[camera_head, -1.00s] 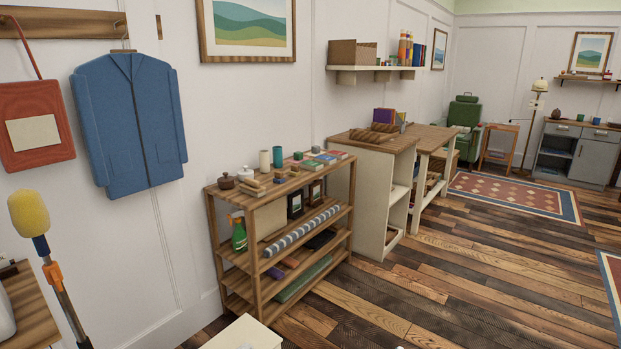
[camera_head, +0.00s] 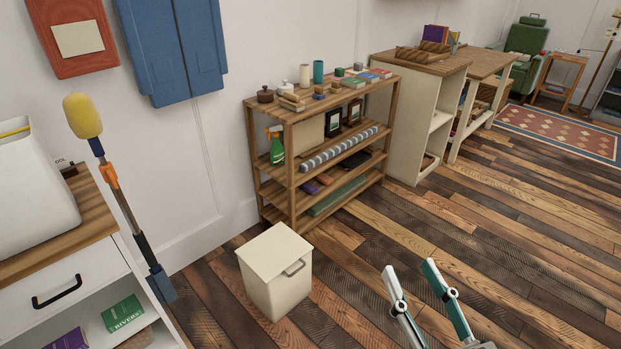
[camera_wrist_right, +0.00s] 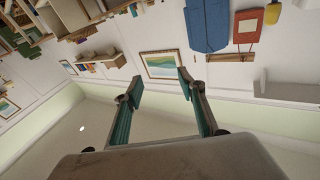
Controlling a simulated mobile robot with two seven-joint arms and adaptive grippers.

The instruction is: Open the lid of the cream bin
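The cream bin (camera_head: 277,278) stands on the plank floor in front of the shelf unit in the head view. My left gripper is not in view.
An open wooden shelf unit (camera_head: 291,194) with several items stands behind the bin. A white cabinet (camera_head: 75,283) is at the left, with a yellow-headed duster (camera_head: 83,116) upright beside it. The plank floor right of the bin is clear.

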